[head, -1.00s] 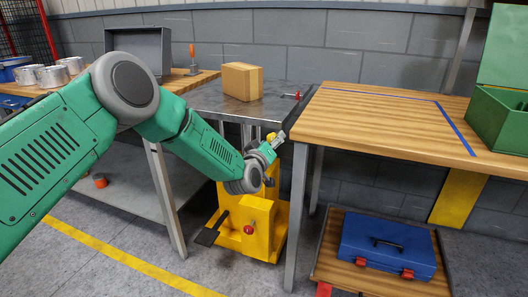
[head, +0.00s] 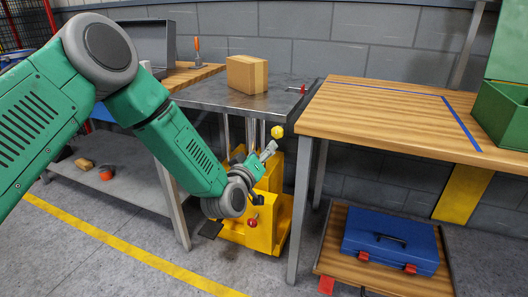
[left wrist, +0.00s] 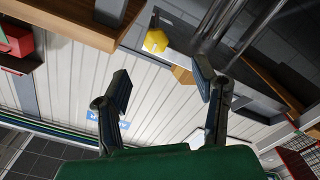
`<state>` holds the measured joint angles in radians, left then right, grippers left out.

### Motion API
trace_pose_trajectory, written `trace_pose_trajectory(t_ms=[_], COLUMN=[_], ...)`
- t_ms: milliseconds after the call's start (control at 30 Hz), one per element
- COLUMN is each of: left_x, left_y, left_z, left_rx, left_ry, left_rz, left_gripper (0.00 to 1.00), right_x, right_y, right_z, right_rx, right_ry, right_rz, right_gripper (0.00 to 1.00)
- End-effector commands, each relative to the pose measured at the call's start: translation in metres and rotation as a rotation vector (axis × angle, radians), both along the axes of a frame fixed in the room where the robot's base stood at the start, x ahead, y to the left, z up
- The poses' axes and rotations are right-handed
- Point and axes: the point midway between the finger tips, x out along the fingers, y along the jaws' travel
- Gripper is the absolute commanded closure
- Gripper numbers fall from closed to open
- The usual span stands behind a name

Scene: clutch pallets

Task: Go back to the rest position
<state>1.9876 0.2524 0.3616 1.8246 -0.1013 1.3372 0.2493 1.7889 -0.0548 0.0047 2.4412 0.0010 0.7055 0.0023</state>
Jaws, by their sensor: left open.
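My left arm reaches in from the left of the head view. Its gripper (head: 268,150) is beside the yellow lift table, just below the level of its metal top (head: 215,93). A round yellow knob (head: 277,131) shows just above the fingertips. In the left wrist view my left gripper (left wrist: 165,83) has its fingers spread apart with nothing held between them. The yellow knob (left wrist: 155,40) is beyond the fingertips there, apart from them. My right gripper is in neither view.
A cardboard box (head: 247,74) sits on the metal top. A wooden workbench (head: 385,112) with a green box (head: 503,115) stands at right. Below it, a blue toolbox (head: 390,240) rests on a low wooden platform (head: 345,268). Another bench with a lower shelf (head: 125,182) is at left.

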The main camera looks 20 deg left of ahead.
Motion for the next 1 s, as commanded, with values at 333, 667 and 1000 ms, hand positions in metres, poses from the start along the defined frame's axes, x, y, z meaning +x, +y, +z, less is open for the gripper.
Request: trace_pose_trajectory(t_ms=[333,667,1000], left_x=[-0.028,-0.215,-0.420], left_y=[-0.013,-0.018,0.033], left_z=[-0.041,-0.190,-0.224], left_rx=[0.057,0.337,0.556], left_ry=[0.136,0.773,1.332], left_rz=[-0.054,-0.292,-0.480], left_gripper=[0.46,0.46,0.46], right_x=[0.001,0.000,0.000], right_y=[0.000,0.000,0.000], right_z=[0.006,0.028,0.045], right_rx=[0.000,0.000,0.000], right_ry=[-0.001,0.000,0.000], right_rz=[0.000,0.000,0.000], right_gripper=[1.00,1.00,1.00])
